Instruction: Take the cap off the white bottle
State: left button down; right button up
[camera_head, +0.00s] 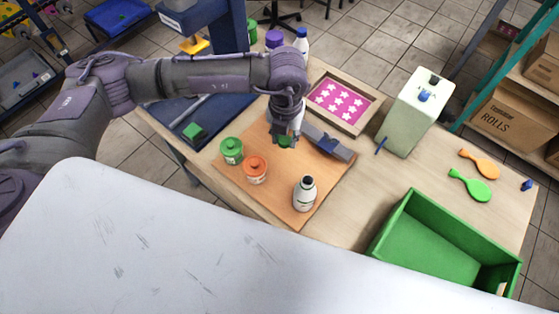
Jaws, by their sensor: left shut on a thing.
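A white bottle (304,198) stands upright at the front of the wooden board, with a dark top (308,181); I cannot tell whether that top is a cap or the neck. My left gripper (286,138) points down over the board, behind and a little left of the bottle, apart from it. It is shut on a small green thing (285,142), mostly hidden by the fingers. Another white bottle (301,44) with a blue top stands at the back, beside a purple-lidded jar (274,39). My right gripper is not in view.

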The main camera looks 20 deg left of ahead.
pick_arm(q)
jog(key=n, duration=0.1)
jog(key=f+n, duration=0.1)
jog(key=n, duration=0.1)
jog(key=d+n, duration=0.1)
jog(key=n, duration=0.1)
jog(key=shift+s+f+p, duration=0.25)
jog(key=shift+p, duration=0.1)
jog(key=n, duration=0.1)
jog(key=f+n, duration=0.1)
jog(key=n, duration=0.1)
jog(key=shift+s+d+f+n, duration=0.15)
jog(key=shift+s+d+n, duration=0.05)
jog(key=shift+n, duration=0.1)
jog(key=p, duration=0.2)
send_over(287, 171)
notch_tip(287, 171, down, 5)
jog(key=shift+d+f, duration=0.1)
notch_tip(287, 171, down, 4)
jog(key=shift+p, duration=0.3)
jog(key=shift+f, duration=0.4)
